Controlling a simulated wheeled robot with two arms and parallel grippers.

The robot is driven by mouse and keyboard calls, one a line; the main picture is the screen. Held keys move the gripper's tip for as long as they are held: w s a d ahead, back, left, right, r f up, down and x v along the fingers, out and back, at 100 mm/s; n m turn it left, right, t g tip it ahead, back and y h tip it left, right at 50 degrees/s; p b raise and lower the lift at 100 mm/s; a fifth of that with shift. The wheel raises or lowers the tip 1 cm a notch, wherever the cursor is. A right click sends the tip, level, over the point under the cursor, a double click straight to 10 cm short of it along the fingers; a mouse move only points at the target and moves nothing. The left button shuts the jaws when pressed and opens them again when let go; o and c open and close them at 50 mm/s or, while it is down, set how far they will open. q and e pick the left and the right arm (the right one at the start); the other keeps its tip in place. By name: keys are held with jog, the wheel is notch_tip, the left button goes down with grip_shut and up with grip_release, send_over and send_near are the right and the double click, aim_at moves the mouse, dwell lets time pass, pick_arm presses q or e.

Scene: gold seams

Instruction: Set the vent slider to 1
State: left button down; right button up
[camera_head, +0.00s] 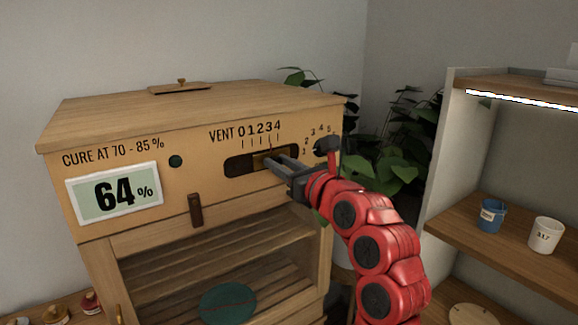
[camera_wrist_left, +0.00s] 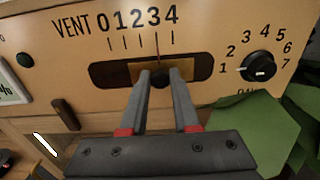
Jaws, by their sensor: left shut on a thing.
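The vent slider (camera_wrist_left: 181,72) is a brass-coloured plate with a dark knob in a dark slot, below the printed scale 0 to 4 on the wooden cabinet front. It also shows in the head view (camera_head: 258,160). Its thin pointer line stands at the 3 mark. My left gripper (camera_wrist_left: 158,76) is shut on the slider's knob, with a finger on each side. The fingers hide part of the knob and plate. In the head view the left gripper (camera_head: 272,161) reaches the slot from the right. My right gripper is not in view.
A dark dial (camera_wrist_left: 258,67) numbered 1 to 7 sits right of the slot, close to my gripper. A display (camera_head: 115,193) reads 64%. A wooden handle (camera_head: 195,210) is below left of the slot. Plants (camera_head: 395,150) and a shelf (camera_head: 470,225) with cups stand to the right.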

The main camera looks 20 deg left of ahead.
aim_at(255, 163)
pick_arm(q)
jog(key=s+a, duration=0.2)
jog(key=s, duration=0.1)
jog(key=shift+s+a, duration=0.15)
jog(key=shift+a, duration=0.15)
jog(key=c, duration=0.7)
grip_release()
jog(key=shift+d, duration=0.1)
jog(key=shift+s+d+b, duration=0.2)
jog(key=shift+d+b, duration=0.15)
jog(key=shift+b, duration=0.1)
jog(key=b+v, duration=0.5)
jog(key=v, duration=1.1)
jog(key=shift+s+d, duration=0.2)
jog(key=shift+s, duration=0.05)
